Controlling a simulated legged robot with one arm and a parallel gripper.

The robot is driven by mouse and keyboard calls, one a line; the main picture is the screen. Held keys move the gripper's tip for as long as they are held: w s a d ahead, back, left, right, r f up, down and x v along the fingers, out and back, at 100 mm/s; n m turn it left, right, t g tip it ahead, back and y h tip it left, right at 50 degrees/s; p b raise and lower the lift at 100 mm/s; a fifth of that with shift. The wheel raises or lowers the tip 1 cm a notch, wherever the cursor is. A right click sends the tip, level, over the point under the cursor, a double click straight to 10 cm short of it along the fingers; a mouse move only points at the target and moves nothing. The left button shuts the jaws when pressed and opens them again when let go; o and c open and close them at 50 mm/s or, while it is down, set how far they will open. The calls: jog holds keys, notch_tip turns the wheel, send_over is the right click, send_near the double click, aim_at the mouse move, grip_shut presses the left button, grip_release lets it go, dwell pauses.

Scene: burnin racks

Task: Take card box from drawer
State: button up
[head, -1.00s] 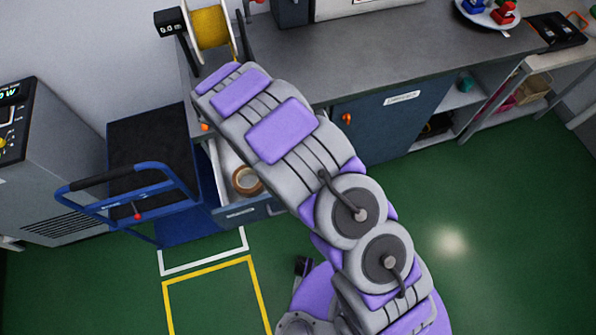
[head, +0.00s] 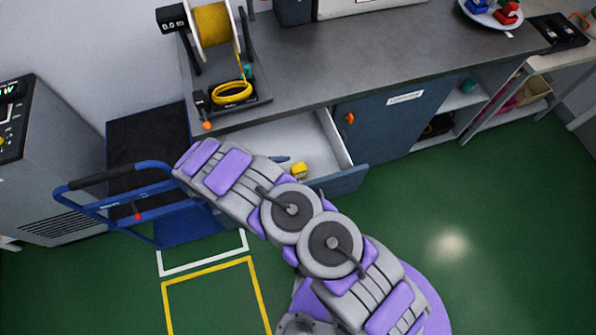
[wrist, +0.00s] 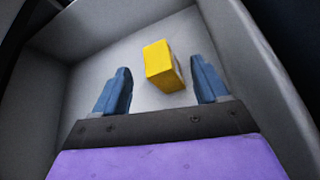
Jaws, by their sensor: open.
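The card box is a small yellow box (wrist: 160,66) on the pale floor of the open drawer; it also shows in the head view (head: 299,171), just past my arm. My gripper (wrist: 164,80) is open in the wrist view, with its two blue fingers apart. The box appears between the fingertips and a little beyond them, nearer the right finger. I cannot tell whether any finger touches it. The drawer (head: 345,180) is pulled out under the bench. In the head view my arm covers its left part, and a blue fingertip shows beside the box.
The grey bench (head: 330,70) lies above the drawer, with a yellow wire spool (head: 212,24) and wire coil (head: 232,93) on it. A blue trolley (head: 150,190) stands to the left. The drawer walls (wrist: 262,70) rise around my gripper. Green floor (head: 480,210) is clear to the right.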

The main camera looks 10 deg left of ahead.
aim_at(294, 169)
jog(key=x, duration=0.3)
jog(key=shift+w+a+f+b, duration=0.15)
jog(key=shift+w+f+b, duration=0.05)
jog(key=shift+f+b, duration=0.15)
jog(key=shift+w+d, duration=0.1)
jog(key=shift+d, duration=0.45)
jog(key=shift+a, duration=0.4)
jog(key=c, duration=0.6)
jog(key=shift+d, duration=0.3)
jog(key=c, duration=0.6)
jog(key=shift+o, duration=0.2)
jog(key=shift+a+r, duration=0.1)
